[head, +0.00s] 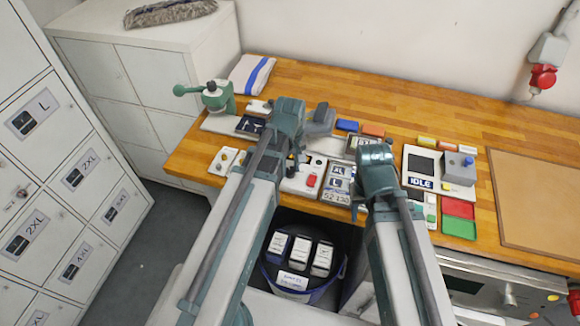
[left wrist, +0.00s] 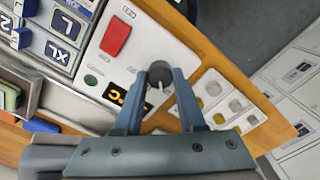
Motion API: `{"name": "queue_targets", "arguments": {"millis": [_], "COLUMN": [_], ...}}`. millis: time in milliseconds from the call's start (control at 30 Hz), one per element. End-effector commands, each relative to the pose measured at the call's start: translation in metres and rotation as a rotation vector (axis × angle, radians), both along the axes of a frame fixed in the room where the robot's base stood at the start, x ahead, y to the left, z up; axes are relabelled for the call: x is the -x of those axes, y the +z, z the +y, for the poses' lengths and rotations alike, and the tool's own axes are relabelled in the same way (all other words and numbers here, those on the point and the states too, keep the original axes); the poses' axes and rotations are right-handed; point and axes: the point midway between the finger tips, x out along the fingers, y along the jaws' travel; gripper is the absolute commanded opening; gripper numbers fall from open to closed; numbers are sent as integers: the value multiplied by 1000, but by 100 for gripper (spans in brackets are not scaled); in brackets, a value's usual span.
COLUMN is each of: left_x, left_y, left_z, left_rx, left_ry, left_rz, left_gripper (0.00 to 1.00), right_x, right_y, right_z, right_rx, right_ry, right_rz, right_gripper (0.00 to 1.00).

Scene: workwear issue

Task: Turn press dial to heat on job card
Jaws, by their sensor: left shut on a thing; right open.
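In the left wrist view, my left gripper (left wrist: 161,80) is shut on a round dark dial (left wrist: 159,70) with a pale pointer mark. The dial sits on the white press panel (left wrist: 140,52), beside an amber display (left wrist: 128,98) whose readable part shows a "C" mark; the rest is hidden by a finger. In the head view my left arm covers the dial. A board with "L", "XL" and "52 130" tiles (head: 336,190) lies right of the panel; I cannot tell if it is the job card. My right gripper (head: 358,205) is open at that board's right side.
A red switch (left wrist: 116,36) and a green button (left wrist: 91,80) are on the panel. A screen reading "IDLE" (head: 420,183), red and green trays (head: 459,228) and a brown mat (head: 540,200) lie to the right. A bin (head: 292,282) stands below the wooden bench (head: 490,245).

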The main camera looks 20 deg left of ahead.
Motion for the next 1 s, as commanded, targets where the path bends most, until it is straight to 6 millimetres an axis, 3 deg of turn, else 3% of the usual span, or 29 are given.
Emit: {"name": "queue_targets", "arguments": {"millis": [700,733,867,1000], "left_x": [0,0,0,0], "left_y": [0,0,0,0], "left_z": [0,0,0,0], "left_rx": [0,0,0,0], "left_ry": [68,68,67,67], "left_rz": [0,0,0,0], "left_gripper": [0,44,68,69], "right_x": [0,0,0,0], "right_y": [0,0,0,0], "right_z": [0,0,0,0], "right_rx": [0,0,0,0], "right_ry": [0,0,0,0], "right_rz": [0,0,0,0], "right_gripper": [43,43,43,43]}}
